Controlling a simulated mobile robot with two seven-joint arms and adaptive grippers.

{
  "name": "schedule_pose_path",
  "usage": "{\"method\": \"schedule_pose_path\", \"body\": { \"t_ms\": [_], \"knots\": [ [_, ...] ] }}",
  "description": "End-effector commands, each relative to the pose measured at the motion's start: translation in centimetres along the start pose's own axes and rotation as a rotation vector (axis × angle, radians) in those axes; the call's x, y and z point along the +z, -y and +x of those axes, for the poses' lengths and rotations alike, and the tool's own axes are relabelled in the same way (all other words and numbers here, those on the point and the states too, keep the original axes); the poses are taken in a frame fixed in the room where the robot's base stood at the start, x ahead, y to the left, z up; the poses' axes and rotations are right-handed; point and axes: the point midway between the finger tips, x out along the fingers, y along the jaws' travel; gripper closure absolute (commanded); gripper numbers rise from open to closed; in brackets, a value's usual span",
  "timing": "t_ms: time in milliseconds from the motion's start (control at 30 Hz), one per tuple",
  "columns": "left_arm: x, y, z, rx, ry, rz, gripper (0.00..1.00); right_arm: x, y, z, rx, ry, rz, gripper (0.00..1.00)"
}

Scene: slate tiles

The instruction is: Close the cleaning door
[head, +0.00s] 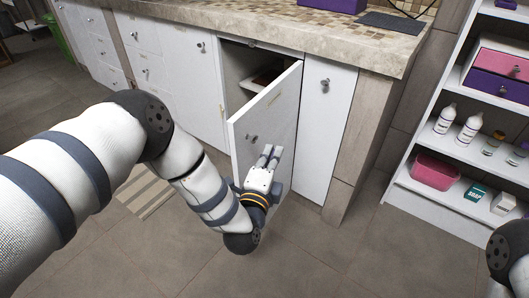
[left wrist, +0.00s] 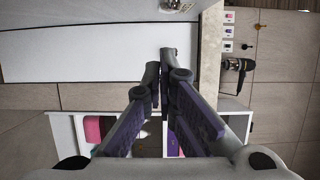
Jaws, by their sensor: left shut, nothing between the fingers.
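The white cleaning door (head: 278,115) stands ajar in the row of lower cabinets, its left edge swung out and its right side near the cabinet. Its outer face, with a small knob, is towards my left gripper. My left gripper (head: 271,153) is shut and empty, just in front of the lower part of that face. I cannot tell whether it touches the door. In the left wrist view, the shut fingers (left wrist: 160,65) point at a white panel (left wrist: 90,53), with a knob at the top edge. My right gripper is not in view.
Inside the opening, a dark interior holds an item I cannot make out. A stone-tiled counter (head: 300,37) runs above the cabinets. A white shelf (head: 455,190) with bottles, boxes and a pink bin stands at right. Tiled floor (head: 310,250) is clear in front.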

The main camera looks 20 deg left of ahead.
Motion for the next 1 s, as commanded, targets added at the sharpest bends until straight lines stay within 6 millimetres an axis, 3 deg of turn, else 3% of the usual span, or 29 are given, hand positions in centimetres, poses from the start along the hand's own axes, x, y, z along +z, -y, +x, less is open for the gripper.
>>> {"method": "schedule_pose_path", "body": {
  "t_ms": [200, 667, 867, 1000],
  "knots": [
    [2.1, 0.3, 0.5, -0.003, -0.001, -0.002, 1.00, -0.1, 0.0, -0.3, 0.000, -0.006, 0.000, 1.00],
    [2.6, 0.2, 0.6, -0.003, -0.009, -0.003, 1.00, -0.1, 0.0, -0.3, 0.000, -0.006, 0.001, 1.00],
    [5.1, 0.3, 0.9, -0.004, -0.069, 0.001, 1.00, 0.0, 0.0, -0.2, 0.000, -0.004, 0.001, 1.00],
    [8.4, 0.1, 1.5, -0.003, -0.162, 0.005, 1.00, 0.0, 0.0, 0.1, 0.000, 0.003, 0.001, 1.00]
  ]
}}
